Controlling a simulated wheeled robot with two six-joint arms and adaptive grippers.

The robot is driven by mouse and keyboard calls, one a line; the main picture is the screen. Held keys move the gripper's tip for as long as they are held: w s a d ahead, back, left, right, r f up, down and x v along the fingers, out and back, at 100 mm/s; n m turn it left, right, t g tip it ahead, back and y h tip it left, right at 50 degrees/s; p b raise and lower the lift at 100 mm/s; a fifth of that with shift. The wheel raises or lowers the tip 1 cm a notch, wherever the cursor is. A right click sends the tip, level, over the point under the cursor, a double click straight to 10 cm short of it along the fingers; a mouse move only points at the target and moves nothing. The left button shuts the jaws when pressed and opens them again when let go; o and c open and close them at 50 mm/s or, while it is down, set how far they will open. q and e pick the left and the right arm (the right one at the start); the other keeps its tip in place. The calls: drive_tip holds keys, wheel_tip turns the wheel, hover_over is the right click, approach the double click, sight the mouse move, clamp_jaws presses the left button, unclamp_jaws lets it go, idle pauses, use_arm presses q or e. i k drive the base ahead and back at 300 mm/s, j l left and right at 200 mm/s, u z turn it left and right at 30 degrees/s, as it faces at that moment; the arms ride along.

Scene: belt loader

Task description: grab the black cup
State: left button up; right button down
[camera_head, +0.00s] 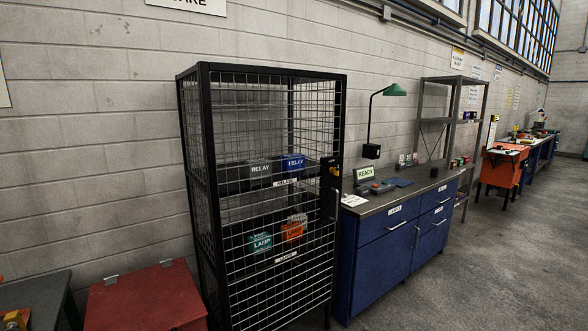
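I cannot pick out a black cup for certain. A small dark item (433,172) stands on the blue workbench, too small to tell whether it is a cup. Several other small items, some dark, sit on the shelves behind the bench, also too small to name. Neither of my grippers shows in the head view.
A closed black mesh cage (204,155) holds relay and lamp boxes. To its right stands the blue workbench (383,253) with a green lamp (395,90). A metal shelf rack (455,80) and an orange cart (497,169) stand beyond. A red chest (145,300) is lower left. The right floor is clear.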

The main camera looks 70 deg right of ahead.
sight(434, 172)
drive_tip(key=z, duration=3.45)
drive_tip(key=i+l+z, duration=0.2)
drive_tip(key=i, duration=0.15)
drive_tip(key=i+l+z, duration=0.1)
drive_tip(key=i+z, duration=0.15)
drive_tip(key=i, duration=0.15)
drive_tip(key=i+l, duration=0.2)
drive_tip(key=i, duration=0.75)
drive_tip(key=i+l+z, duration=0.15)
drive_tip(key=i, duration=0.85)
drive_tip(key=i+l, duration=0.15)
drive_tip(key=i, duration=0.8)
drive_tip(key=i+u, duration=0.3)
drive_tip(key=i, duration=0.2)
drive_tip(key=i+l+u, duration=0.1)
drive_tip(key=i+u, duration=0.2)
drive_tip(key=i, duration=0.15)
drive_tip(key=i+l+u, duration=0.3)
drive_tip(key=i, duration=0.15)
drive_tip(key=i+l+u, duration=0.3)
drive_tip(key=i, duration=0.15)
drive_tip(key=i+j, duration=0.05)
